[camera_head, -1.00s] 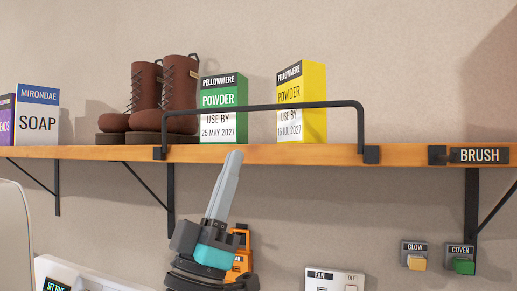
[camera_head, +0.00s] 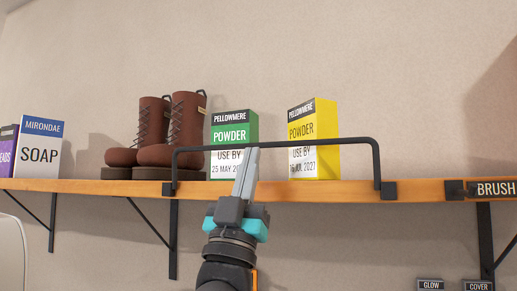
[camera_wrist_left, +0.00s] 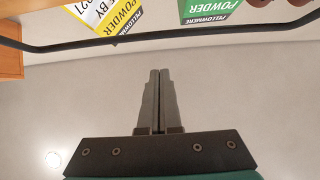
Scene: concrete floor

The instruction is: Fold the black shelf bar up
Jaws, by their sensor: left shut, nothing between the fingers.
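The black shelf bar (camera_head: 278,144) stands upright along the front edge of the wooden shelf (camera_head: 330,190), its two ends in black hinge blocks. It also shows in the left wrist view (camera_wrist_left: 170,36) as a dark line across the top. My left gripper (camera_head: 247,160) is shut and empty, pointing up in front of the shelf. In the head view its fingertips overlap the green powder box, just below the bar's top rail. In the left wrist view the fingertips (camera_wrist_left: 158,72) appear apart from the bar. My right gripper is not in view.
A green powder box (camera_head: 234,126), a yellow powder box (camera_head: 325,135) and brown boots (camera_head: 184,130) stand on the shelf behind the bar. A soap box (camera_head: 41,146) is further left. A BRUSH label (camera_head: 494,189) is at right. Black brackets (camera_head: 174,240) hang below.

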